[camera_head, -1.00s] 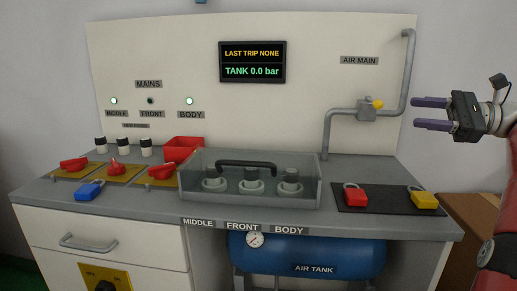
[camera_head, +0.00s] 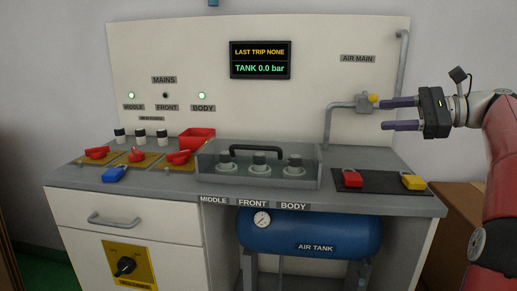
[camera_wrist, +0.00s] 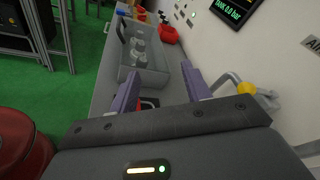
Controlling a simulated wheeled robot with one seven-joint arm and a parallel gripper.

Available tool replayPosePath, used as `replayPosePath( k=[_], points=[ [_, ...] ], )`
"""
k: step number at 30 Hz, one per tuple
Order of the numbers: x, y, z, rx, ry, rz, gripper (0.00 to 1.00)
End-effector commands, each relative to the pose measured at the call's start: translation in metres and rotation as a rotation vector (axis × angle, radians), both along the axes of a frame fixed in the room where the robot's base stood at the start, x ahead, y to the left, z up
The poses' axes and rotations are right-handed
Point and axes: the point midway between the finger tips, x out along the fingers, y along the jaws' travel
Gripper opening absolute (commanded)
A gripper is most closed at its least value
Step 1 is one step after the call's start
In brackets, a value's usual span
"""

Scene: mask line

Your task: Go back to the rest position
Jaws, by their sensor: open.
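My gripper (camera_head: 400,114) is at the right in the head view, raised above the right end of the bench (camera_head: 330,203). Its two purple fingers point left and are apart, with nothing between them. In the wrist view the open fingers (camera_wrist: 163,92) point along the bench. A yellow padlock (camera_head: 413,182) and a red padlock (camera_head: 348,180) lie on a dark mat (camera_head: 381,184) below the gripper. A blue padlock (camera_head: 115,174) lies at the left front of the bench.
The air main pipe (camera_head: 329,125) with its yellow-knobbed valve (camera_head: 364,103) is on the back panel by my fingers. A clear-walled tray (camera_head: 257,178) with a black handle holds several knobs. A blue air tank (camera_head: 310,233) is below. The panel reads TANK 0.0 bar (camera_head: 260,68).

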Motion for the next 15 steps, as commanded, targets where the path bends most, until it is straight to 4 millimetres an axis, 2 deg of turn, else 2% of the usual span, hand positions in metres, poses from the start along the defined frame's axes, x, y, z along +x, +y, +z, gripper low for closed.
replayPosePath(
  k=[1, 8, 12, 15],
  points=[
    [0.001, 0.015, -0.002, -0.033, 0.001, -0.003, 0.48],
    [-0.006, 0.083, -0.029, -0.259, -0.018, -0.019, 0.48],
    [-0.035, 0.131, -0.064, -0.503, -0.068, 0.000, 0.48],
    [-0.065, 0.154, -0.093, -0.688, -0.121, 0.035, 0.48]
  ],
)
